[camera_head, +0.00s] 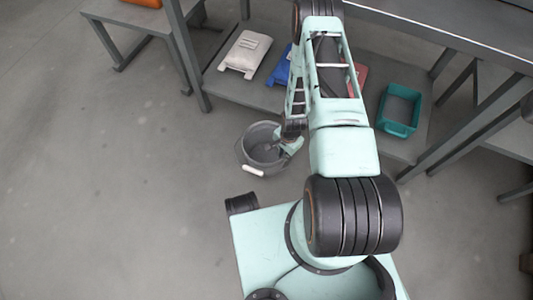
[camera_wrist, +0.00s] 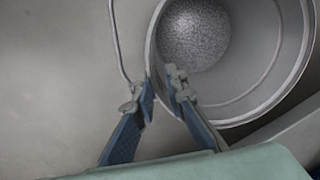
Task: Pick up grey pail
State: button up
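The grey pail (camera_head: 247,143) stands upright on the floor, left of my arm in the head view, with its wire handle and white grip hanging at the near side. In the wrist view its round open mouth (camera_wrist: 275,60) fills the upper right, with a speckled grey bottom. My gripper (camera_wrist: 156,88) straddles the pail's wall at the rim, one finger outside and one inside. The fingertips are close together with the wall between them, and look shut on it. The handle wire runs down to near the outer fingertip. In the head view my gripper (camera_head: 287,146) is partly hidden by the arm.
Behind the pail, a low grey shelf (camera_head: 225,88) under a workbench holds a white case (camera_head: 245,52), a blue item (camera_head: 279,70) and a teal bin (camera_head: 399,110). A table leg (camera_head: 187,55) stands at back left. The floor left of the pail is clear.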

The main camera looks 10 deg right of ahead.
notch_tip(320, 180, down, 3)
jog(key=shift+w+r+b, duration=0.1)
jog(key=shift+b, duration=0.3)
jog(key=shift+c, duration=0.2)
grip_shut()
jog(key=shift+r, duration=0.2)
